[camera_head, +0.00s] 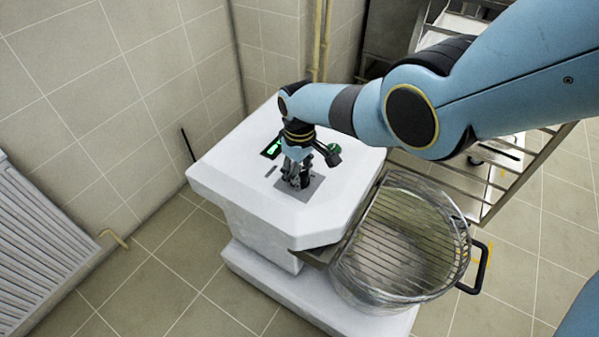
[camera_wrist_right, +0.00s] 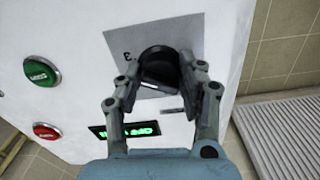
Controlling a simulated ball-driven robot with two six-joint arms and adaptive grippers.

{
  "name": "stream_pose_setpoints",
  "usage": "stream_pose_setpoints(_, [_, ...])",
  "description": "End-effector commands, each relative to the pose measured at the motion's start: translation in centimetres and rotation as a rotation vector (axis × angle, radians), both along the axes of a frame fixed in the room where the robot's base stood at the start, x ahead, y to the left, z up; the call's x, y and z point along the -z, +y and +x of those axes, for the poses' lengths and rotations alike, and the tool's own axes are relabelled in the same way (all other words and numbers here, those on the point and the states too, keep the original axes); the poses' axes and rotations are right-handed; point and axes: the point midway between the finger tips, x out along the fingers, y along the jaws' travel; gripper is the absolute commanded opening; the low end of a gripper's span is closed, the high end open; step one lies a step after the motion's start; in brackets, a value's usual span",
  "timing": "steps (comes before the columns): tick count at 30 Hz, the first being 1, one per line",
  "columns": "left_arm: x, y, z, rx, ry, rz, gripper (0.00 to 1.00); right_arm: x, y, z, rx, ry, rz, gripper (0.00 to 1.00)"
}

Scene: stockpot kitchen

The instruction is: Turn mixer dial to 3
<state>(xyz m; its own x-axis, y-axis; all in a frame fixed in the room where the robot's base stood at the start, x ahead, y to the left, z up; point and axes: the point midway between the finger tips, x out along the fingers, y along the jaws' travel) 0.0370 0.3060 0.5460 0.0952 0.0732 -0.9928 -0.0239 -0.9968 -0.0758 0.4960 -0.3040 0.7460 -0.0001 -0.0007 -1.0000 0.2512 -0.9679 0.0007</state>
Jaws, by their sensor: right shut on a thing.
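The mixer (camera_head: 235,175) is a white machine, and its top face carries a grey dial plate (camera_head: 309,190). The black dial (camera_wrist_right: 158,66) sits on this plate and shows between the fingers in the right wrist view, with a white mark on its near side. A digit that looks like a 3 is printed on the plate beside it. My right gripper (camera_wrist_right: 160,80) is shut on the dial, one finger on each side; in the head view the gripper (camera_head: 294,178) hides most of the dial. My left gripper is not in view.
A green button (camera_wrist_right: 42,71), a red button (camera_wrist_right: 46,131) and a lit green display (camera_wrist_right: 128,130) are near the dial. A wire-guarded bowl (camera_head: 400,245) is at the mixer's front right. A metal rack (camera_head: 490,190) stands behind.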

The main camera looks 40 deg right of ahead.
Motion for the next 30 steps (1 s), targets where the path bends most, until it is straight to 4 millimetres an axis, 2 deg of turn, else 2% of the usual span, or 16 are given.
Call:
stream_pose_setpoints(12, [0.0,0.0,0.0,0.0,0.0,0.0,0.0,0.08,0.05,-0.1,0.009,0.002,0.001,0.06])
stream_pose_setpoints(13, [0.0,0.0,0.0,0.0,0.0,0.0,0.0,0.09,0.05,-0.12,0.009,0.002,0.001,0.4])
stream_pose_setpoints(18, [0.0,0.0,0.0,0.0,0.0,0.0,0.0,0.06,0.05,-0.09,0.008,0.001,0.001,0.62])
stream_pose_setpoints(30, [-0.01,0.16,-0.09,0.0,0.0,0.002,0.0,-0.33,0.01,0.02,0.008,-0.001,0.0,0.63])
